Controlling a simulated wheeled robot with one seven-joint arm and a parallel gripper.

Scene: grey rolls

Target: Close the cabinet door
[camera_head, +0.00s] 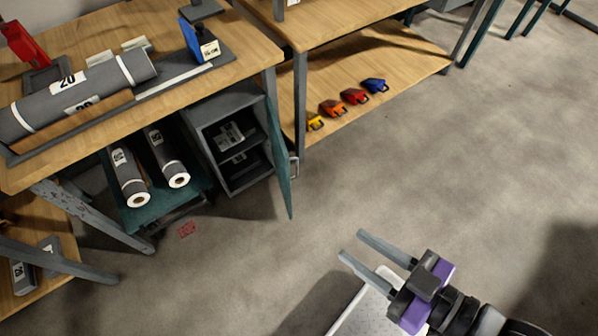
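The grey cabinet (208,128) stands on the floor under the wooden workbench, with shelves and small pale items showing inside. Its green door (279,158) stands open, swung out from the cabinet's right side and seen nearly edge-on. My gripper (350,248) is in the lower right, over the floor and well apart from the door. Its two grey fingers are spread, point to the upper left and hold nothing.
Grey rolls (126,180) lie on a green rack left of the cabinet. A bench leg (300,105) stands close to the door's right. Several coloured bins sit on the low wooden shelf (405,62). The floor (430,170) between door and gripper is clear. A red item (187,229) lies below the rack.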

